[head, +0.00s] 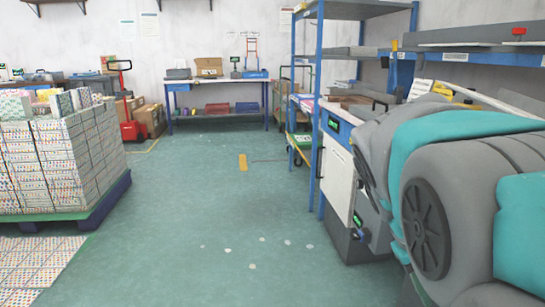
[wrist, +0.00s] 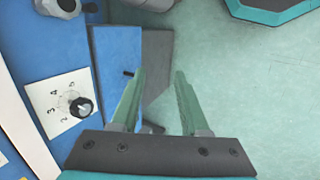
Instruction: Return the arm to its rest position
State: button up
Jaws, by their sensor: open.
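My gripper (wrist: 160,92) shows in the wrist view with two green fingers standing apart and nothing between them. It hangs above the floor, with a blue machine side just left of it. In the head view my arm's grey and teal links fill the right side. The gripper itself is not visible there.
A blue panel with a numbered dial (wrist: 81,107) is close left of the gripper. In the head view, a blue-framed shelf (head: 317,100) and a white cabinet (head: 337,180) stand near my arm. A pallet of boxes (head: 65,160) is at left.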

jog(key=s+a+f+y, duration=0.2)
jog(key=s+a+f, duration=0.4)
jog(key=s+f, duration=0.1)
jog(key=s+a+f+m+g+y, duration=0.1)
jog(key=s+a+f+y, duration=0.2)
jog(key=s+a+f, duration=0.3)
jog(key=s+a, duration=0.1)
jog(key=s, duration=0.3)
jog(key=shift+f+y, duration=0.3)
jog(key=shift+f, duration=0.05)
